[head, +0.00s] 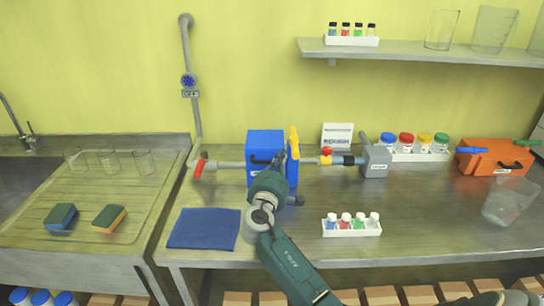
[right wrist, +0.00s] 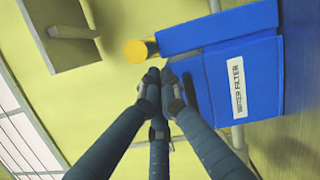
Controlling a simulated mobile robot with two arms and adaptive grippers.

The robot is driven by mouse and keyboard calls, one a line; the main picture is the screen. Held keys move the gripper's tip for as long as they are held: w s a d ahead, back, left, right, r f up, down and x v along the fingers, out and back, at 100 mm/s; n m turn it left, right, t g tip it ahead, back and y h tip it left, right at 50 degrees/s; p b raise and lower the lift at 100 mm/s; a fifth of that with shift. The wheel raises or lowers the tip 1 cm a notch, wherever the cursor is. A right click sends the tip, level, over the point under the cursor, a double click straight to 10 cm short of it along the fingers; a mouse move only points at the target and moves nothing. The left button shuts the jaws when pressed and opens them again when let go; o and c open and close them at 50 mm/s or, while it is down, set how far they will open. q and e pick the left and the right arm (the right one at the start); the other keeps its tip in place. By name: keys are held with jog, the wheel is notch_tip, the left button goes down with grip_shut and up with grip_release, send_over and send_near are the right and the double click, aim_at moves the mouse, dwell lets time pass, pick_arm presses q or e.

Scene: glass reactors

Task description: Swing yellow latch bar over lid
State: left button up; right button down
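The blue water filter box (head: 265,143) stands on the bench against the pipe line. A blue plate, seemingly its lid (head: 292,172), is on its right side. The yellow latch bar (head: 294,141) stands upright at that side. In the right wrist view, the yellow round end (right wrist: 138,51) shows beside the blue lid (right wrist: 215,28) and the labelled box (right wrist: 240,85). My right gripper (head: 276,174) is in front of the box. In the right wrist view its fingertips (right wrist: 161,78) are together, close to the box and yellow end, with nothing visible between them. Contact cannot be told. My left gripper is out of view.
A pipe with a red handle (head: 199,166) enters from the left. A grey fitting (head: 375,161) is on the right. A blue cloth (head: 205,228) lies left of my arm. A vial rack (head: 352,229) stands to the right. An orange box (head: 493,158) stands farther right.

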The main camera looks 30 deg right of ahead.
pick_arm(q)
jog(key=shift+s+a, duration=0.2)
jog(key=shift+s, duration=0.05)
pick_arm(e)
jog(key=shift+d, duration=0.15)
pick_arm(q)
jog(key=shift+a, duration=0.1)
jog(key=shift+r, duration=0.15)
pick_arm(e)
jog(key=shift+s, duration=0.2)
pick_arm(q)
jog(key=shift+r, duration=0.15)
pick_arm(e)
jog(key=shift+s+d+n+t+y, duration=0.2)
jog(key=shift+n+t+y, duration=0.1)
jog(key=shift+y, duration=0.1)
pick_arm(q)
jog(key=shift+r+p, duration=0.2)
jog(key=shift+p, duration=0.25)
pick_arm(e)
jog(key=shift+s+d+n+t+y, duration=0.1)
jog(key=shift+s+n+t+y, duration=0.05)
jog(key=shift+n+t+y, duration=0.3)
